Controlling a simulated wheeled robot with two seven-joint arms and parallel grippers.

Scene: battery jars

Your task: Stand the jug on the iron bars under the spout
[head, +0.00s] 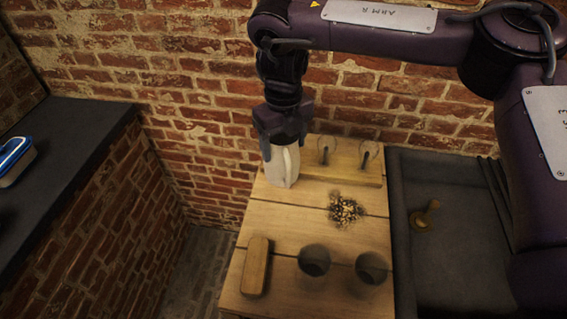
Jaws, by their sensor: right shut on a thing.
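The white jug (280,170) is at the back left of the wooden top. My right gripper (283,140) comes down from above and is shut on the jug's upper part, hiding its rim. The jug looks about upright; I cannot tell whether its base touches the wood. A brass fitting (425,215), perhaps the spout, stands over the dark grey basin (440,265) on the right. Dark parallel strips (497,195) at the basin's right side may be the iron bars, partly hidden by my right arm. My left gripper is not in view.
Two glass vessels (326,154) stand on a raised wooden strip behind. A scattered dark and pale heap (345,211), two dark round jars (314,261) and a wooden block (256,266) occupy the wooden top (285,216). A dark counter (75,140) with a blue-rimmed box (14,158) is left.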

